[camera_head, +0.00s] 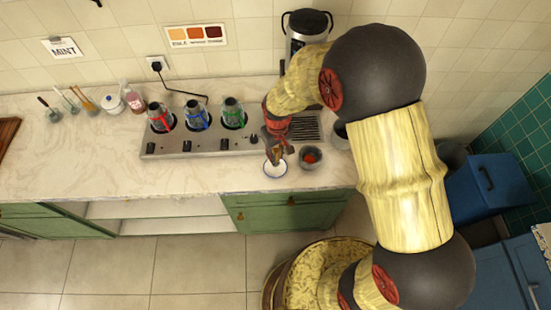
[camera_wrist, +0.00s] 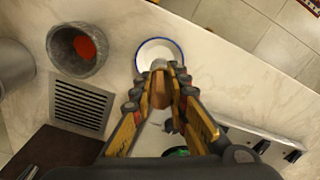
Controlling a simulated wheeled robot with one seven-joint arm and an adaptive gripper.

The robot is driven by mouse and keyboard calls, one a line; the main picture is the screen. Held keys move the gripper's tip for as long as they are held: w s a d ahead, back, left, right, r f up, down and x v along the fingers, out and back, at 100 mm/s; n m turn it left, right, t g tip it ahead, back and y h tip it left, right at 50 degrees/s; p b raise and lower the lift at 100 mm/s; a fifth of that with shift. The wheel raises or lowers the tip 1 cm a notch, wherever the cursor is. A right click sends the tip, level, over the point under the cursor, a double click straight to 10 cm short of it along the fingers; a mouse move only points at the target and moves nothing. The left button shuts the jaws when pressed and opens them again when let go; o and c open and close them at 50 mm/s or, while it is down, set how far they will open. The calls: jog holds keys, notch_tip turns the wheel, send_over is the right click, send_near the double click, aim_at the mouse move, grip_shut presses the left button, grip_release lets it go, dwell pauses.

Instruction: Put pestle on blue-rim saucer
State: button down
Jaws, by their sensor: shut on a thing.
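My gripper (camera_wrist: 160,95) is shut on the pestle (camera_wrist: 158,65), whose rounded grey end shows between the fingertips in the wrist view. The blue-rim saucer (camera_wrist: 148,48) is white with a thin blue rim, and the pestle's end overlaps its near part in that view. In the head view the saucer (camera_head: 275,171) lies near the counter's front edge, with my gripper (camera_head: 279,152) just above and behind it. I cannot tell whether the pestle touches the saucer. Most of the pestle is hidden by the fingers.
A grey mortar (camera_head: 311,158) with red contents stands right of the saucer; it also shows in the wrist view (camera_wrist: 62,62). A steel burner unit (camera_head: 200,143) with several knobs holds three glass pots behind left. A vent grille (camera_wrist: 80,105) is nearby. The left counter (camera_head: 60,165) front is clear.

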jog(key=shift+w+f, duration=0.15)
jog(key=shift+f, duration=0.8)
jog(key=shift+w+f, duration=0.15)
jog(key=shift+f, duration=0.75)
jog(key=shift+f, duration=0.1)
jog(key=c, duration=1.7)
grip_release()
jog(key=shift+c, duration=0.2)
